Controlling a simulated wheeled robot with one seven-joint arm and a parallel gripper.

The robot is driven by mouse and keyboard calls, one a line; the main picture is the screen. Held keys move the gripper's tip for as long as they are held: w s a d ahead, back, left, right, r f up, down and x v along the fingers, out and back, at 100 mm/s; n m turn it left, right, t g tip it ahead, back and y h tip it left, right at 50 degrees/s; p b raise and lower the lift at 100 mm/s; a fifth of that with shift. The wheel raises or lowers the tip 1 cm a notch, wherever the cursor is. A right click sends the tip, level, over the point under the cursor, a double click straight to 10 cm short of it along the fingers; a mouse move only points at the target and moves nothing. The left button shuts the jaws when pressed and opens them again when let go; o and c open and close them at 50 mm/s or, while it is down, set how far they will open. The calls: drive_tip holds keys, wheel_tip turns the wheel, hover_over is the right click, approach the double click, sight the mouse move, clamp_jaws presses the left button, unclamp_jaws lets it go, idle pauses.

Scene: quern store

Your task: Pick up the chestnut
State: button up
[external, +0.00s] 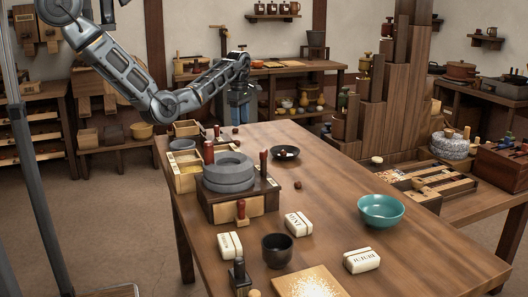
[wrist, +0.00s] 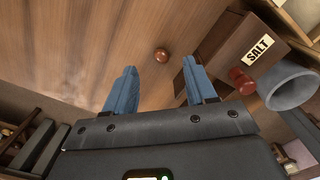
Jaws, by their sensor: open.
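In the wrist view a small round, shiny reddish-brown thing, which looks like the chestnut (wrist: 161,54), lies on the wooden surface. It sits beyond my fingertips, near the middle of the gap. My gripper (wrist: 160,72) is open, its two blue fingers apart with nothing between them. In the external view my gripper (external: 240,117) hangs pointing down at the far end of the long table (external: 330,200). Another small brown thing (external: 298,185) lies on the table right of the stone quern (external: 229,170).
A dark dish (external: 285,153), teal bowl (external: 381,210) and dark cup (external: 277,250) stand on the table. The table's middle is fairly clear.

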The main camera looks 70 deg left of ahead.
sight(237, 142)
drive_tip(key=n, duration=0.1)
drive_tip(key=s+a+n, duration=0.1)
drive_tip(key=n, duration=0.1)
drive_tip(key=shift+s+a+f, duration=0.15)
drive_tip(key=shift+s+f, duration=0.15)
drive_tip(key=shift+f, duration=0.1)
drive_tip(key=shift+w+a+f, duration=0.1)
drive_tip(key=shift+a+f, duration=0.05)
drive_tip(key=shift+f, duration=1.8)
drive_tip(key=shift+w+a+f, duration=0.1)
drive_tip(key=shift+f, duration=1.8)
drive_tip(key=shift+c, duration=0.5)
clamp_jaws()
drive_tip(key=shift+r, duration=0.1)
